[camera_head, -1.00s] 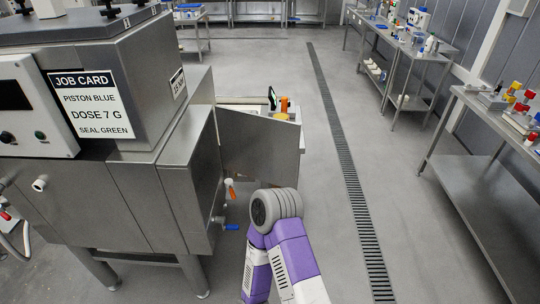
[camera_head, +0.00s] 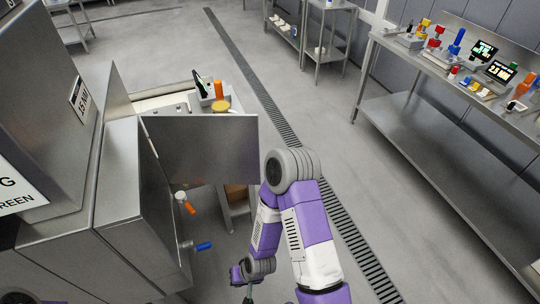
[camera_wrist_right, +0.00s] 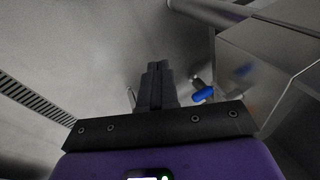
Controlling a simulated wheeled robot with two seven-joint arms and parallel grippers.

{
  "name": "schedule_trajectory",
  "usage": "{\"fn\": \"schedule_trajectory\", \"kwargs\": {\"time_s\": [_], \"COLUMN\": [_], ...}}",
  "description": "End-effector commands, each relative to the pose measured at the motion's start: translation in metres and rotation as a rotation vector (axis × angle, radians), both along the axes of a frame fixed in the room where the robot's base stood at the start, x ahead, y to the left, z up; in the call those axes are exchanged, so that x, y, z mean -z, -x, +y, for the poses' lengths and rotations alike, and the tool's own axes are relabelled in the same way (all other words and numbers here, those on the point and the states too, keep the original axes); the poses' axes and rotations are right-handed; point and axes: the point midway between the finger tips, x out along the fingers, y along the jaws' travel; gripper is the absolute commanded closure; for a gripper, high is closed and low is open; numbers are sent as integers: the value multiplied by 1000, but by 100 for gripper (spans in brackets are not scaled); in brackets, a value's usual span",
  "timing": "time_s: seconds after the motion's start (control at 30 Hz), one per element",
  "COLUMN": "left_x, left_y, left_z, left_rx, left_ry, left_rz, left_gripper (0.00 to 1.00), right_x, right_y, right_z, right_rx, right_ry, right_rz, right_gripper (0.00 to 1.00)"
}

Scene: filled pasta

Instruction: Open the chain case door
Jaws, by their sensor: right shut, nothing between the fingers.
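A flat grey metal panel (camera_head: 205,150) stands out from the end of the steel machine (camera_head: 118,175) in the head view. It looks like a swung-out door, but I cannot tell for sure that it is the chain case door. My right arm hangs in front of the panel's right side, bent downward. In the right wrist view my right gripper (camera_wrist_right: 156,84) is shut and empty, its fingers together over the floor. A blue valve handle (camera_wrist_right: 203,94) shows just right of the fingers, apart from them in the picture. My left gripper is not in view.
Valves with an orange handle (camera_head: 190,208) and a blue handle (camera_head: 204,246) stick out from the machine's end. Behind the panel is a bench with small items. A steel table (camera_head: 425,100) stands right. The floor around the drain grate (camera_head: 262,105) is clear.

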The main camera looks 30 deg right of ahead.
Motion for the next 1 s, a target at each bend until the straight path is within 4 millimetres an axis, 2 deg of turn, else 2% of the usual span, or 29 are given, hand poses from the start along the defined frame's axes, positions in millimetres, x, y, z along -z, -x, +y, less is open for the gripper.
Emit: {"fn": "schedule_trajectory", "kwargs": {"time_s": [0.03,0.07,0.1,0.17,0.2,0.3,0.43,0.5,0.6,0.77,1.0], "left_x": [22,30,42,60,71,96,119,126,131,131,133], "left_y": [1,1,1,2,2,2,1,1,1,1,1], "left_z": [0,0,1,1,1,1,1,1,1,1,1], "left_rx": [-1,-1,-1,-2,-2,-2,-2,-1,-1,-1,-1], "left_ry": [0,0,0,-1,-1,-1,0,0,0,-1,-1], "left_rz": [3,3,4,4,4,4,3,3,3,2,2], "left_gripper": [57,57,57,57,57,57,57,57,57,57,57], "right_x": [2,-3,-13,-35,-54,-105,-164,-186,-207,-217,-217], "right_y": [-31,-49,-74,-107,-125,-151,-154,-149,-143,-148,-186], "right_z": [-10,-17,-29,-49,-64,-98,-133,-145,-156,-166,-192], "right_rx": [122,212,342,542,672,960,1229,1320,1394,1427,1426], "right_ry": [18,24,25,5,-21,-121,-278,-350,-420,-452,-448], "right_rz": [-96,-159,-252,-406,-511,-765,-1038,-1141,-1234,-1275,-1273], "right_gripper": [100,100,100,100,100,100,100,100,100,100,100]}}
